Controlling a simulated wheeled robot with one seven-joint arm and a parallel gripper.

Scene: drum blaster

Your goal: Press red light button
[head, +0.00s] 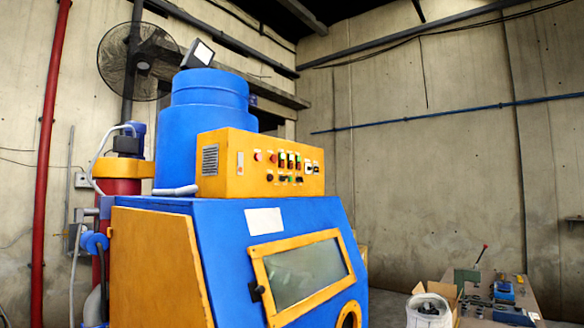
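A yellow control box (225,180) sits on top of the blue drum blaster (222,235). Its front panel carries two round red buttons side by side, the left red button (257,156) and the right red button (273,158). To their right is a row of small switches with green and red parts, too small to read. Dark knobs (270,177) sit below. I cannot tell from this view which red one is the light button. My gripper is not in view.
The machine has a yellow-framed window (305,272) below the panel. A red pipe (47,150) and a wall fan (138,62) are at the left. At the lower right are a white bucket (428,311) and a cluttered low table (527,298).

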